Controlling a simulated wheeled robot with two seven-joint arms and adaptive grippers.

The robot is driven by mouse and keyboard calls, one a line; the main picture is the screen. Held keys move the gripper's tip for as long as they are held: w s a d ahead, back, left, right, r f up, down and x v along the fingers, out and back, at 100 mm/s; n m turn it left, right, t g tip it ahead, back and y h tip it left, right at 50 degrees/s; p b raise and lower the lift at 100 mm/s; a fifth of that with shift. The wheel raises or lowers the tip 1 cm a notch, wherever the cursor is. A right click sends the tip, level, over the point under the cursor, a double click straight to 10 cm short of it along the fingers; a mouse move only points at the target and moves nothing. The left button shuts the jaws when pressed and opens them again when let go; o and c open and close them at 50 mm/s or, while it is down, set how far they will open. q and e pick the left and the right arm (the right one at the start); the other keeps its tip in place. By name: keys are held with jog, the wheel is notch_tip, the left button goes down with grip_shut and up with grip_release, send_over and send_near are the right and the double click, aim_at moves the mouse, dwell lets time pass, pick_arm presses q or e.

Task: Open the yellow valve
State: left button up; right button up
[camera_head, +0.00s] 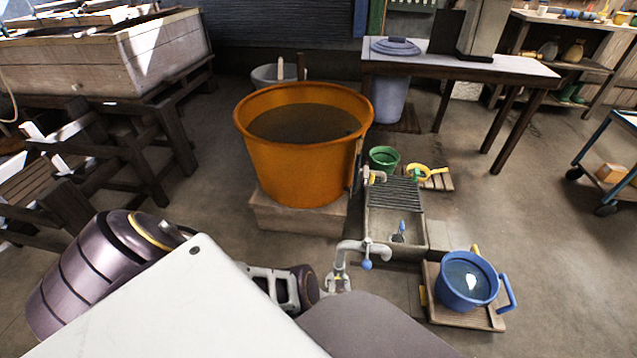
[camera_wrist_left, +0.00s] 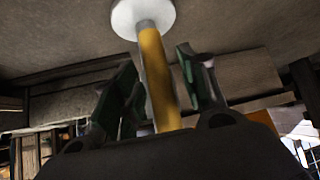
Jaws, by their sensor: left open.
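In the left wrist view a yellow rod (camera_wrist_left: 158,75) with a round white end (camera_wrist_left: 143,14) stands between the fingers of my left gripper (camera_wrist_left: 160,68). The fingers are apart, one on each side of the rod; I cannot tell whether either touches it. I cannot tell for sure that this rod is the yellow valve. A small tap (camera_head: 374,177) sits at the tub's right side. My right gripper is not seen.
The orange tub (camera_head: 290,185) holds dark liquid. Right of it are a green bucket (camera_head: 384,153), a trough (camera_head: 383,228) and a blue bucket (camera_head: 452,294) on a wooden tray (camera_head: 480,320). A table (camera_head: 510,68) stands behind.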

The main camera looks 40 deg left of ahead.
pick_arm(q)
jog(key=shift+a+n+t+h+p, duration=0.1)
jog(key=shift+n+t+h+p, duration=0.25)
jog(key=shift+h+p, duration=0.3)
jog(key=shift+s+a+n+t+h, duration=0.1)
jog(key=shift+n+t+h, duration=0.3)
jog(key=shift+h, duration=0.25)
